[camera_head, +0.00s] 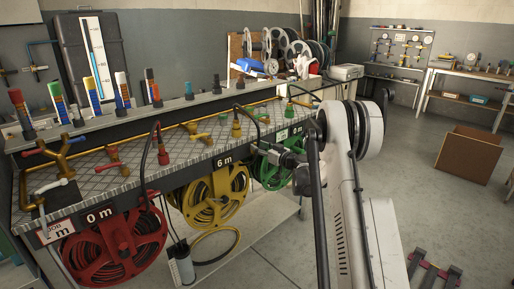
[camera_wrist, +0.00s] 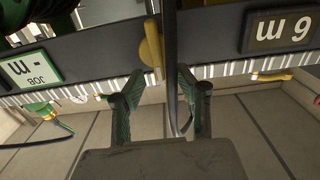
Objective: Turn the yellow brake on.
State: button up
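In the wrist view, a yellow lever-like piece (camera_wrist: 152,44), probably the yellow brake, stands against the dark bench front between the JOB sign and the 6 m sign. My gripper (camera_wrist: 166,85) is open. Its two green-lined fingers are apart, and the yellow piece is beyond the fingertips, left of the middle of the gap. I cannot tell whether they touch. In the head view, my gripper (camera_head: 266,148) is at the bench front, just right of the 6 m sign (camera_head: 225,160) and above the yellow reel (camera_head: 213,200). The brake is not clear there.
A dark cable (camera_wrist: 171,60) runs through the gap between my fingers. A red reel (camera_head: 115,245) hangs left and a green reel (camera_head: 272,172) right, close to my gripper. Pipes and valves cover the bench top (camera_head: 135,180). The floor (camera_head: 400,180) at right is mostly clear.

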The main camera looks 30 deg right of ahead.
jog(key=shift+w+a, duration=0.2)
jog(key=shift+w, duration=0.5)
jog(key=shift+c, duration=0.4)
grip_shut()
jog(key=shift+s, duration=0.1)
